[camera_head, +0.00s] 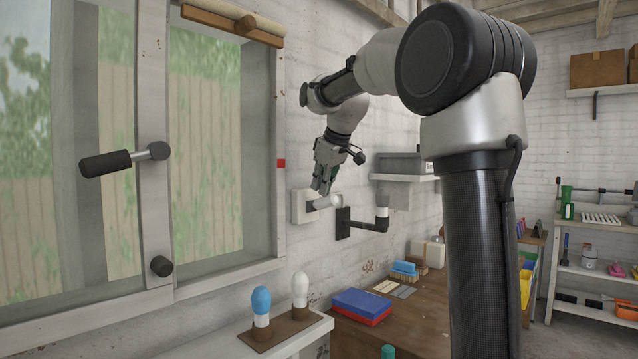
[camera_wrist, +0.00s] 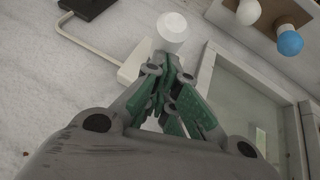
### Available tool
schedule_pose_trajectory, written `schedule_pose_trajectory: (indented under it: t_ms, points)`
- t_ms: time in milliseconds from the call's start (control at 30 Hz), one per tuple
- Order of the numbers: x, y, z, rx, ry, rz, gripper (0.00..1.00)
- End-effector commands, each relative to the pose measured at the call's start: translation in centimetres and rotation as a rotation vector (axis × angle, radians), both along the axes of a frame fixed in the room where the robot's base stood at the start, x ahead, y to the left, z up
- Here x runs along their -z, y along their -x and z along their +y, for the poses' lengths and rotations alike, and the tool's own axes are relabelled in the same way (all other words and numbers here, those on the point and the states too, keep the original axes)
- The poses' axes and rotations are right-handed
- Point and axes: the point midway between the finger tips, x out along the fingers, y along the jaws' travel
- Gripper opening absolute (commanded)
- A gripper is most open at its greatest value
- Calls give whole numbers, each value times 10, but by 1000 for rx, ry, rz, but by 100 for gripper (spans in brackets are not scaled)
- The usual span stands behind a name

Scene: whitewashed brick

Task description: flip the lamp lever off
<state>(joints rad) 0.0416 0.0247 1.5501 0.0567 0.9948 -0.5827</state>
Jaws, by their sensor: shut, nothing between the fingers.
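A white switch plate (camera_head: 302,206) is on the brick wall right of the window, with a white cylindrical lever end (camera_head: 328,201) sticking out. To its right is a black plate (camera_head: 343,223) with a dark arm ending in a black and white upright grip (camera_head: 382,215). Neither is labelled, so I cannot tell from marks which is the lamp's. My gripper (camera_head: 322,188) is shut and empty, just above the white lever end. In the wrist view the fingertips (camera_wrist: 172,62) are close to the white lever end (camera_wrist: 172,28); whether they touch is unclear. The white plate (camera_wrist: 133,62) is partly hidden.
The window frame (camera_head: 280,200) with a black handle (camera_head: 105,163) is on the left. A ledge below holds a blue-topped and a white-topped peg (camera_head: 300,290). A grey box (camera_head: 402,163) sits on a shelf at right. A wooden bench (camera_head: 410,315) carries boxes.

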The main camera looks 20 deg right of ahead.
Motion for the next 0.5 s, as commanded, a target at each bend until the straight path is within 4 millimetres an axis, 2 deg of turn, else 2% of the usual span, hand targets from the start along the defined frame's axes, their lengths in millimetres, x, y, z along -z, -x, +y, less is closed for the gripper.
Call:
schedule_pose_trajectory:
  t_ms: [500]
  points:
    - [28,22,-11,9,-150,-364,0]
